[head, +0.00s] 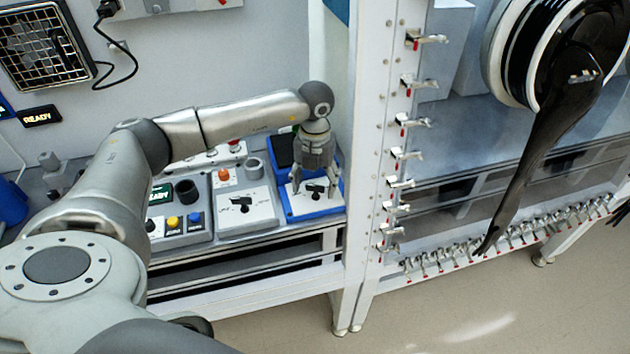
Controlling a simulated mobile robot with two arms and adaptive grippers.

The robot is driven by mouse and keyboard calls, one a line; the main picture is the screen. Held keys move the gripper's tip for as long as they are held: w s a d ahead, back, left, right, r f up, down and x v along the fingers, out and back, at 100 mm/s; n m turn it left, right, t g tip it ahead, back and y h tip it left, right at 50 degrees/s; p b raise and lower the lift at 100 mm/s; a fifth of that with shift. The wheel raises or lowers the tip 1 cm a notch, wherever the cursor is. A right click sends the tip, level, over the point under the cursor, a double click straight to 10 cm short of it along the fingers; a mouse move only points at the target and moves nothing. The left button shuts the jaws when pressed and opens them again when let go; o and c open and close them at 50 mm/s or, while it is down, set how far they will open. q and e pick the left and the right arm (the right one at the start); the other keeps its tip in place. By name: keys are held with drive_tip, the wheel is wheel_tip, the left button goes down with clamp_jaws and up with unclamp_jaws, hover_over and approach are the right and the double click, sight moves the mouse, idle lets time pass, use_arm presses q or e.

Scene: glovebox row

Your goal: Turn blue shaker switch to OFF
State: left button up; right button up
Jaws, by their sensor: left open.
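The blue shaker (329,209) sits at the right end of the bench shelf, with a white top panel. Its black rotary switch (316,190) is on that panel. My left gripper (315,194) points down over the panel, open, with one finger on each side of the switch. I cannot tell whether the fingers touch it. The switch's OFF marking is too small to read. My right gripper is not in view.
Left of the shaker stands a grey unit with a similar black knob (241,204), then a control box with coloured buttons (173,222). A white clamp-lined frame post (372,150) rises close on the right. A glovebox port with a black glove (545,130) is farther right.

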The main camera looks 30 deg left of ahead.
sight(315, 186)
use_arm(q)
wheel_tip(315, 186, up, 12)
idle(0.6)
idle(0.7)
